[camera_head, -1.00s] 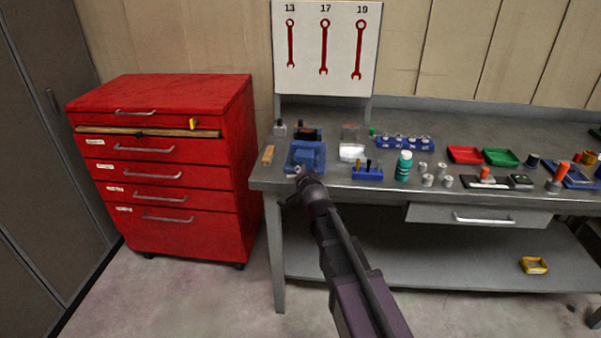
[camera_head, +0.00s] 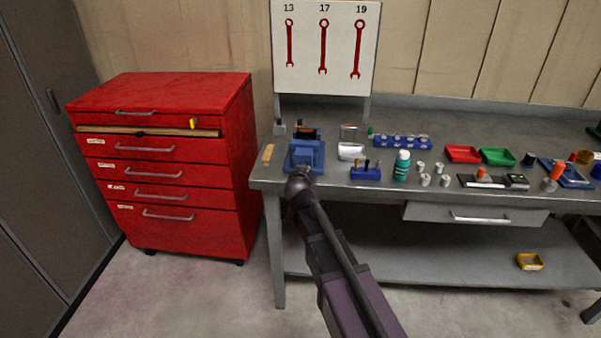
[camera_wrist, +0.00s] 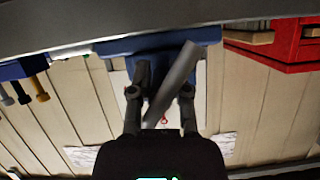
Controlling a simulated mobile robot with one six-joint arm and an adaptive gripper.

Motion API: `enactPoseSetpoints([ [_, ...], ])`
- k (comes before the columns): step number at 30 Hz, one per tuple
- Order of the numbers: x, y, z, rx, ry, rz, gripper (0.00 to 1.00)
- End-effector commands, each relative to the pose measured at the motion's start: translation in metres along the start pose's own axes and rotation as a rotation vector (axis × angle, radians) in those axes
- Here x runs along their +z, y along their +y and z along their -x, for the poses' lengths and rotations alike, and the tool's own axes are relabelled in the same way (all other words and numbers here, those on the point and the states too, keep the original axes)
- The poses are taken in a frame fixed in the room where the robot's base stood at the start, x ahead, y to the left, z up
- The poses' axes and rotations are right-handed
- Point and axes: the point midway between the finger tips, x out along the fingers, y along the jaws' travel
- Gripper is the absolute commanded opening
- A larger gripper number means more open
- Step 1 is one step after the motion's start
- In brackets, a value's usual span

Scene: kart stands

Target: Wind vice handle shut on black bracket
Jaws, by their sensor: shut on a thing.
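The blue vice (camera_head: 305,157) stands at the left front of the grey workbench (camera_head: 262,178). In the wrist view the vice (camera_wrist: 205,38) crosses the top of the picture. A dark piece (camera_head: 307,133) with a little orange shows at the vice's back; I cannot tell whether it is the black bracket in the jaws. My gripper (camera_head: 296,178) is at the front of the vice. In the wrist view my gripper (camera_wrist: 160,95) is shut on the grey vice handle (camera_wrist: 178,74), a bar lying at a slant between the fingers. The jaw gap is hidden.
A red drawer cabinet (camera_head: 165,165) stands left of the bench. A wooden block (camera_head: 268,154) lies left of the vice. A blue holder (camera_head: 366,174) and a green bottle (camera_head: 402,165) stand to its right. A wrench board (camera_head: 325,45) rises behind.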

Motion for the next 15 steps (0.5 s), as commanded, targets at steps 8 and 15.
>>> enactPoseSetpoints([
  [8,0.0007,0.0009,-0.0007,0.101,-0.001,0.242,0.0],
  [15,0.0008,0.0029,-0.0008,0.189,-0.002,0.454,0.0],
])
